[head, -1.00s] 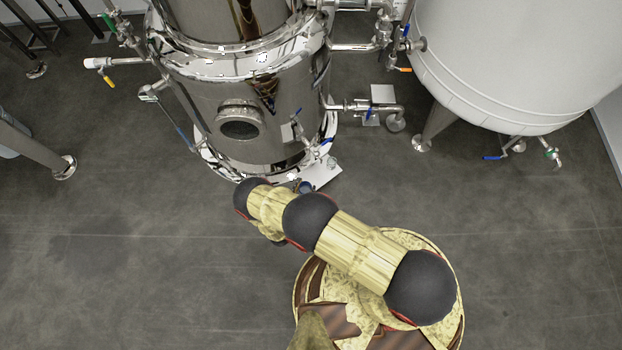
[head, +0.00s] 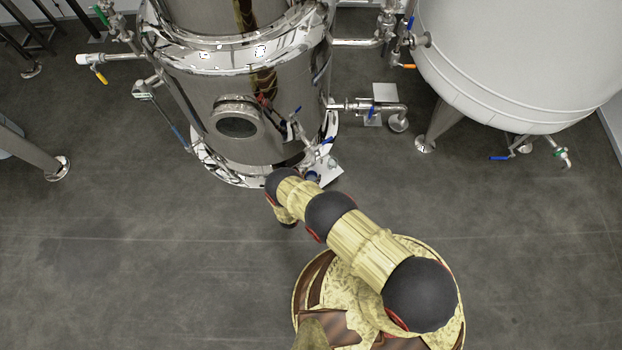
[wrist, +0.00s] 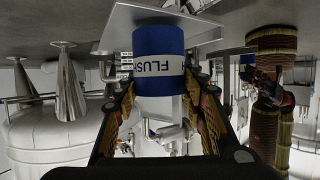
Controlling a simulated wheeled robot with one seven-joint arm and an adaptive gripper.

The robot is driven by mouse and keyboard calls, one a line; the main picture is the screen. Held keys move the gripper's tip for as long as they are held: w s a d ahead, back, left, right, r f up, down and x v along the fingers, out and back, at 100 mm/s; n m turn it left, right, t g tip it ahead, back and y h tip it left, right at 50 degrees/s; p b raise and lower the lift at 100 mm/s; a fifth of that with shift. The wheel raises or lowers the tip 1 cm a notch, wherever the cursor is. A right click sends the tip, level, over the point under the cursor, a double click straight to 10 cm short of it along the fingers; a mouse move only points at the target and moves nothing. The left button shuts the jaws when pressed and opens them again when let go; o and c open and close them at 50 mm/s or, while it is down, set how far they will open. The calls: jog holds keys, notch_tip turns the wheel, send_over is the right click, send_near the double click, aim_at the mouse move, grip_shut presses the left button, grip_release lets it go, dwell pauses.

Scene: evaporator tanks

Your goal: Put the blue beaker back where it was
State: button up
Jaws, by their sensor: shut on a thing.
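The blue beaker (wrist: 158,78) is between the two fingers of my gripper (wrist: 160,92) in the wrist view, with a white label band showing the letters "FLUS". My gripper is shut on it. A white plate (wrist: 205,28) is right behind the beaker's upper end in that picture; I cannot tell whether they touch. In the head view a small bluish bit of the beaker (head: 313,176) shows beside my wrist, in front of the white plate (head: 329,174) at the steel tank's foot. My fingers are hidden there.
The tall steel tank (head: 235,95) with its round base stands just beyond my arm. Pipes and valves (head: 372,106) stick out on its right. A white tank on legs (head: 500,60) is at the upper right. The grey floor (head: 120,260) at the left is clear.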

jog(key=shift+f, duration=0.4)
jog(key=o, duration=1.1)
jog(key=shift+o, duration=0.8)
jog(key=shift+r, duration=0.1)
jog(key=shift+s+a+r, duration=0.15)
jog(key=shift+r, duration=0.05)
jog(key=p+v, duration=0.3)
jog(key=v, duration=0.8)
jog(key=shift+s+a+p, duration=0.15)
jog(key=shift+s+p, duration=0.1)
jog(key=shift+p, duration=0.1)
